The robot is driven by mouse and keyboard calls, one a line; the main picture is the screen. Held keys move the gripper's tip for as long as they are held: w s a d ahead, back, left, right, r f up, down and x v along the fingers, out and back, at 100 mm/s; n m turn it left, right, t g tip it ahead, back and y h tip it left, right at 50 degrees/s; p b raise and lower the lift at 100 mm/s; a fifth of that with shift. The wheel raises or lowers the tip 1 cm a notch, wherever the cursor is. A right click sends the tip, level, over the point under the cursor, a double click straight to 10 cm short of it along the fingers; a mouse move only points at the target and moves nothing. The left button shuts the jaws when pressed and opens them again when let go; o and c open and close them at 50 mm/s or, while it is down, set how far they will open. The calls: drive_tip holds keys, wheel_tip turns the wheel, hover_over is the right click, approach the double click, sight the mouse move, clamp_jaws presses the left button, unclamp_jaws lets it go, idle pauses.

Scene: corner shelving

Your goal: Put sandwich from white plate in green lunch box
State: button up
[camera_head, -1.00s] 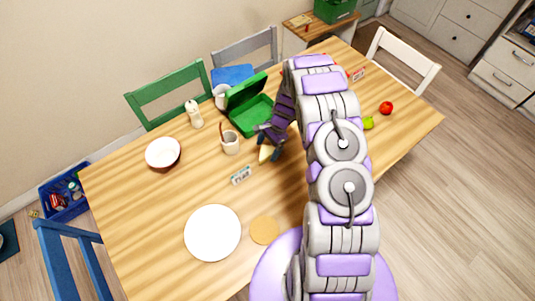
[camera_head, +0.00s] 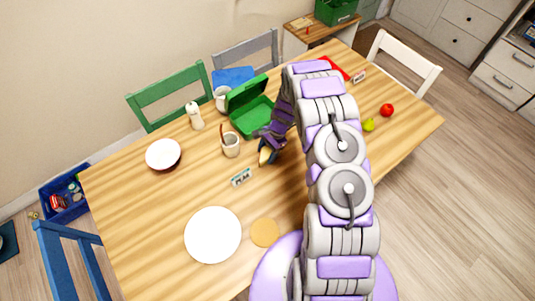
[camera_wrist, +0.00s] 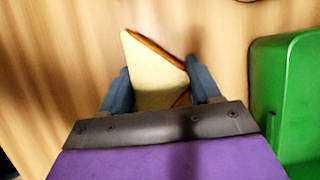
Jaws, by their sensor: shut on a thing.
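My gripper (camera_wrist: 162,90) is shut on the sandwich (camera_wrist: 155,75), a pale triangular piece with a brown crust edge. In the head view the sandwich (camera_head: 265,156) hangs from my gripper (camera_head: 268,148) just in front of the green lunch box (camera_head: 250,122). The lunch box is open, with its lid raised toward the back left. In the wrist view a green wall of it (camera_wrist: 290,85) shows at the right, apart from the sandwich. The white plate (camera_head: 213,234) is empty at the table's front left. My arm hides part of the table.
A mug with a stick (camera_head: 231,146) stands left of the lunch box, and a small label sign (camera_head: 242,177) stands in front. A bowl (camera_head: 163,153), a bottle (camera_head: 195,116) and a white cup (camera_head: 221,99) are farther left. A red apple (camera_head: 387,110) and a green pear (camera_head: 369,125) lie right.

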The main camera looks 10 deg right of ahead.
sight(264, 153)
drive_tip(key=shift+r, duration=0.65)
wheel_tip(264, 153, up, 2)
drive_tip(key=shift+w+r+p, duration=0.1)
drive_tip(key=shift+r+p, duration=0.15)
drive_tip(key=shift+p, duration=0.15)
drive_tip(key=s, duration=0.5)
drive_tip(key=s+d, duration=0.1)
drive_tip(key=s, duration=0.4)
drive_tip(key=s+d+r+p, duration=0.1)
drive_tip(key=s, duration=0.5)
drive_tip(key=shift+r, duration=0.1)
